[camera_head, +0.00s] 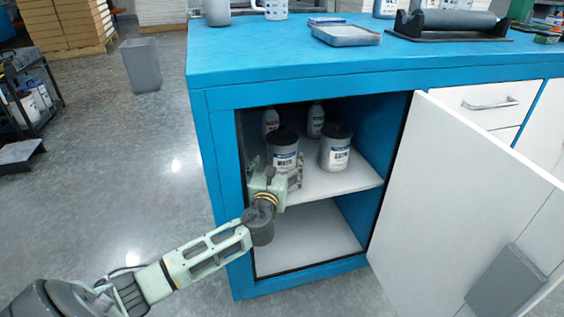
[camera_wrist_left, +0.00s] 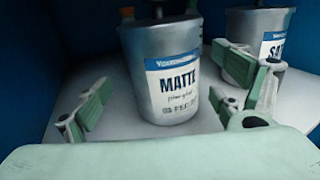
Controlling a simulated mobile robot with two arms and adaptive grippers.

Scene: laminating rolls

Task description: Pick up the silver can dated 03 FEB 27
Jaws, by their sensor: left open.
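A silver can with a dark lid and a label reading MATTE (camera_head: 283,158) stands upright on the white upper shelf inside the blue cabinet; it also shows in the left wrist view (camera_wrist_left: 165,75). The small print under MATTE is too blurred to read as a date. A second silver can (camera_head: 335,153) stands to its right, its label partly cut off in the wrist view (camera_wrist_left: 265,30). My left gripper (camera_head: 278,175) is open in front of the MATTE can, its fingers spread to either side of it. Contact cannot be told. My right gripper is not in view.
Two white bottles (camera_head: 316,120) stand behind the cans. The white shelf (camera_head: 345,182) and cabinet side walls bound the space closely. The white door (camera_head: 455,190) hangs open at the right. The lower compartment (camera_head: 305,240) looks empty.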

